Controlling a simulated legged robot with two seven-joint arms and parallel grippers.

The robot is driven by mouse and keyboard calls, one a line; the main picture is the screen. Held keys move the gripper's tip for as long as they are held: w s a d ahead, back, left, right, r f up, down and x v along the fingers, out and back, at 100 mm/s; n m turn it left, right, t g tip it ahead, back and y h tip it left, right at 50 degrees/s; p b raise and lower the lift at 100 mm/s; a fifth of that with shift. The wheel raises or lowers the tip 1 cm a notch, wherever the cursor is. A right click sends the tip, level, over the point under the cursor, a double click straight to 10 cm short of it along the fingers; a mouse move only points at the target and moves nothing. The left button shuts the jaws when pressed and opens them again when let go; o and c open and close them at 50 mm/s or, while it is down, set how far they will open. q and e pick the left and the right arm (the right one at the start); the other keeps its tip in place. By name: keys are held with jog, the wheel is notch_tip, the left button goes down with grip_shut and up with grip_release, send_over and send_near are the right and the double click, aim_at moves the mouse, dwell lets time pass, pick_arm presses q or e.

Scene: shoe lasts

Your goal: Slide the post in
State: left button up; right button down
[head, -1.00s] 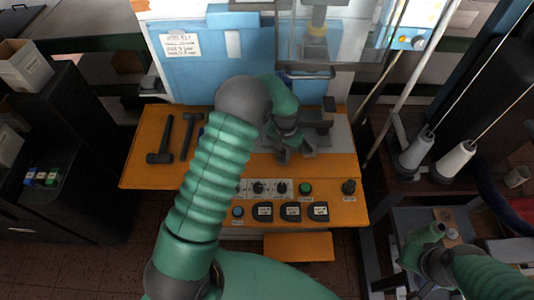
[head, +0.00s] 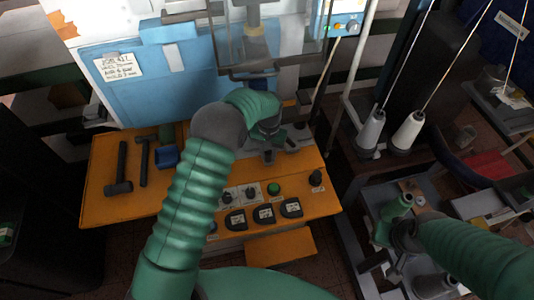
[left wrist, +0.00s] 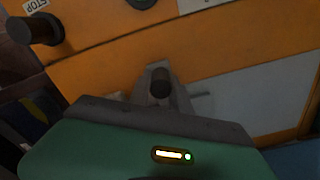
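My left gripper (head: 268,152) is over the right part of the orange bench, above a grey plate. Its grey fingers look spread in the head view, but its wrist hides much of them. In the left wrist view a short dark round piece (left wrist: 160,82) stands up at a grey tapered part in front of my green gripper housing. I cannot tell whether this is the post, or whether the fingers touch it. A dark upright piece (head: 303,100) shows behind my left gripper. My right arm is at the lower right, over a grey cart; its fingers are unclear.
The orange bench (head: 105,210) holds two hammers (head: 120,170), a blue block (head: 167,156) and a control row with a green button (head: 273,188) and a dark stop knob (head: 316,178). A blue machine panel (head: 170,85) stands behind. Thread cones (head: 407,133) stand at the right.

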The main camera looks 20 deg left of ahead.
pick_arm(q)
jog(key=o, duration=0.4)
jog(key=shift+w+d, duration=0.2)
jog(key=shift+o, duration=0.2)
jog(key=shift+d, duration=0.1)
notch_tip(320, 180, up, 3)
jog(key=shift+w+f+b, duration=0.15)
jog(key=shift+b, duration=0.4)
jog(key=shift+s+d+r, duration=0.15)
jog(key=shift+s+r, duration=0.05)
jog(key=shift+s, duration=0.2)
jog(key=shift+s+d+r, duration=0.1)
jog(key=shift+s+r, duration=0.05)
jog(key=shift+s, duration=0.25)
jog(key=s+d+b, duration=0.1)
jog(key=s, duration=0.3)
jog(key=s+d+r, duration=0.1)
jog(key=s, duration=0.4)
jog(key=s+d+b, duration=0.1)
jog(key=s+d, duration=0.1)
jog(key=s, duration=0.3)
jog(key=shift+r+b, duration=0.2)
jog(key=shift+b, duration=0.1)
